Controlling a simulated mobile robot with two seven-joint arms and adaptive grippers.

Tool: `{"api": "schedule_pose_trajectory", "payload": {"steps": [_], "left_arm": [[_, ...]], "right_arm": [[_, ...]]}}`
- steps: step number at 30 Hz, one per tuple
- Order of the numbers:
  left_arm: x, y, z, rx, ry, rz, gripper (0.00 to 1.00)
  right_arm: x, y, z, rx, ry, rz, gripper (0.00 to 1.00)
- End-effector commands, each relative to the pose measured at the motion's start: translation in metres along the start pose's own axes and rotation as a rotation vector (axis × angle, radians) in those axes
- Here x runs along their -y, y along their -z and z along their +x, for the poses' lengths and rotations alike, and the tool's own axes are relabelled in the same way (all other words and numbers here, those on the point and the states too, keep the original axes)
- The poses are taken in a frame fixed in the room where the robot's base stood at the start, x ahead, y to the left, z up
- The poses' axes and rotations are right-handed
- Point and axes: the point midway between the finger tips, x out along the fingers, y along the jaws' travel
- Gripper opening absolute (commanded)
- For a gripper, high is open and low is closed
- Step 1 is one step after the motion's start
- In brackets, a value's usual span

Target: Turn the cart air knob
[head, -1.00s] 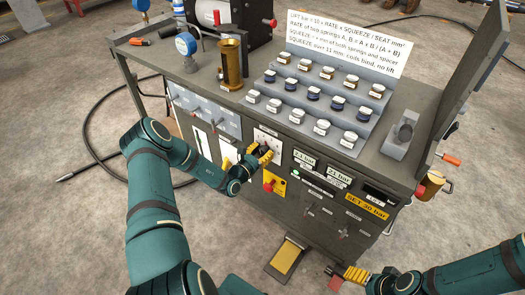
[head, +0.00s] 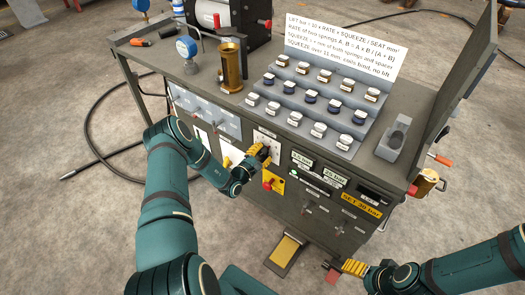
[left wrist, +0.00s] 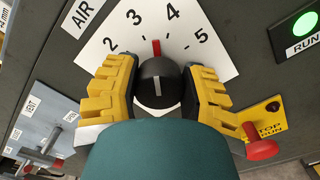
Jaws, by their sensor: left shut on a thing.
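The air knob (left wrist: 158,85) is black and round, with a red pointer and a white line, on a white dial plate (left wrist: 190,35) marked AIR in the left wrist view. The pointer stands between 3 and 4. My left gripper (left wrist: 157,88) has its yellow-and-black fingers shut on the knob, one on each side. In the head view my left gripper (head: 260,155) covers the knob on the front of the cart (head: 310,228). My right gripper (head: 352,268) is low at the right, clear of the cart's panel; its finger gap is not clear.
A green run light (left wrist: 305,23) is to the right.

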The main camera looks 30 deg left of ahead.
Motion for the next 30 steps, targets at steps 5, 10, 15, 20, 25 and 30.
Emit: {"api": "schedule_pose_trajectory", "payload": {"steps": [5,10,15,20,25,30], "left_arm": [[0.0,-0.0011,0.0008,0.001,0.0,0.135,0.08],[0.0004,-0.0002,0.0006,0.0,-0.001,0.231,0.08],[0.0006,0.0,0.0007,0.0,-0.002,0.292,0.08],[0.0006,0.0001,0.0007,0.0,-0.002,0.321,0.08],[0.0007,0.0003,0.0007,0.0,-0.002,0.329,0.08],[0.0006,0.0004,0.0007,0.0,-0.002,0.329,0.08]], "right_arm": [[0.0019,0.0022,-0.0051,-0.005,-0.001,0.001,0.76],[0.0028,0.0035,-0.0075,-0.008,-0.001,0.002,0.76],[0.0033,0.0043,-0.0089,-0.009,-0.001,0.003,0.76],[0.0035,0.0046,-0.0094,-0.01,-0.001,0.003,0.76],[0.0035,0.0048,-0.0095,-0.011,-0.001,0.003,0.76],[0.0035,0.0048,-0.0095,-0.011,-0.001,0.003,0.76]]}}
